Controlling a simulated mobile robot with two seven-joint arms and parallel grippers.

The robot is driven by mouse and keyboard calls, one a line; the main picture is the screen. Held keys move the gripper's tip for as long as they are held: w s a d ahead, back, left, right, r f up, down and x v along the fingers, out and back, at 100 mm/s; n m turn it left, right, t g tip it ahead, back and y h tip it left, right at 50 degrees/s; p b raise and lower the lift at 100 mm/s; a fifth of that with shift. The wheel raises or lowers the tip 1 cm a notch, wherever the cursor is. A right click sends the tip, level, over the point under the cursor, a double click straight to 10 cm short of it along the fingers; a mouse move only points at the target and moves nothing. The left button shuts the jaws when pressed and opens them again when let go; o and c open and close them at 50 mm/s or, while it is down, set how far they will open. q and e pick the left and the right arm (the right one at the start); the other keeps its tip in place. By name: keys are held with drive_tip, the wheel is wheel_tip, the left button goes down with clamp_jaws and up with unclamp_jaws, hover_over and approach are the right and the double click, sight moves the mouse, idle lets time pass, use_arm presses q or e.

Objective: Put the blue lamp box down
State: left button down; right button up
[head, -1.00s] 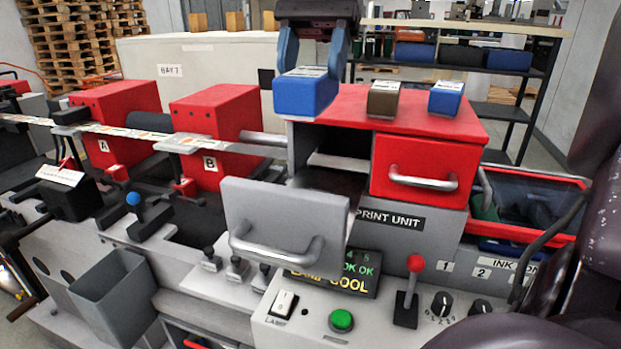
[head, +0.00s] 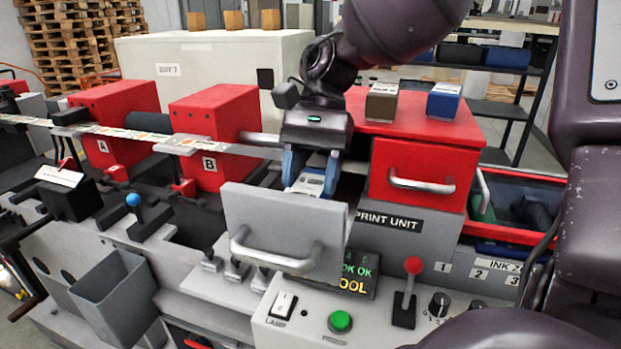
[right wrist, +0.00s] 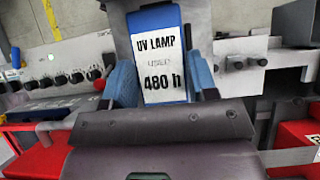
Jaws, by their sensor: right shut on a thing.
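My right gripper (head: 311,172) points down and is shut on a blue lamp box (head: 311,185). It holds the box just behind the grey front of an open drawer (head: 285,220). The drawer front hides the box's lower part, so I cannot tell whether it touches the drawer floor. In the right wrist view, the box (right wrist: 160,65) sits between the blue fingers, with a white label reading "UV LAMP", a faint line and "480 h". My left gripper is not in view.
A brown box (head: 381,103) and another blue box (head: 443,101) stand on the red housing top (head: 415,122). A closed red drawer (head: 421,178) is right of the open one. Below are a red-knobbed lever (head: 412,266) and a green button (head: 340,321).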

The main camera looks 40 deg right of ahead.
drive_tip(key=shift+f, duration=0.5)
drive_tip(key=shift+f, duration=0.15)
drive_tip(key=o, duration=1.2)
drive_tip(key=shift+d+r, duration=0.1)
drive_tip(key=shift+r, duration=0.25)
drive_tip(key=b+v, duration=0.1)
drive_tip(key=v, duration=1)
drive_tip(key=shift+w+d+r+b, duration=0.15)
drive_tip(key=shift+r+b, duration=0.05)
drive_tip(key=shift+b, duration=0.15)
